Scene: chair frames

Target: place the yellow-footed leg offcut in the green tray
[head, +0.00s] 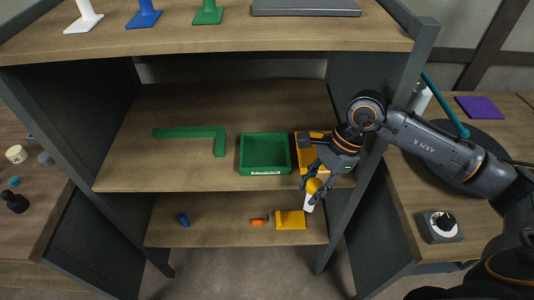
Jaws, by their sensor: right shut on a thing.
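My right gripper (314,192) is shut on the yellow-footed leg offcut, a short white piece (310,204) with a yellow end. The gripper holds it in front of the middle shelf's front edge, to the right of the green tray and lower in the picture. The fingers partly cover the offcut. The green tray (265,172) lies on the middle shelf, with a small white label on its front, and looks empty. My left gripper is not in view.
A yellow tray (304,160) stands right of the green tray, partly behind my arm. A green L-shaped piece (189,132) lies left on that shelf. The lower shelf has a blue piece (183,220), an orange piece (258,222) and a yellow flat object (291,220). The upper shelf overhangs.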

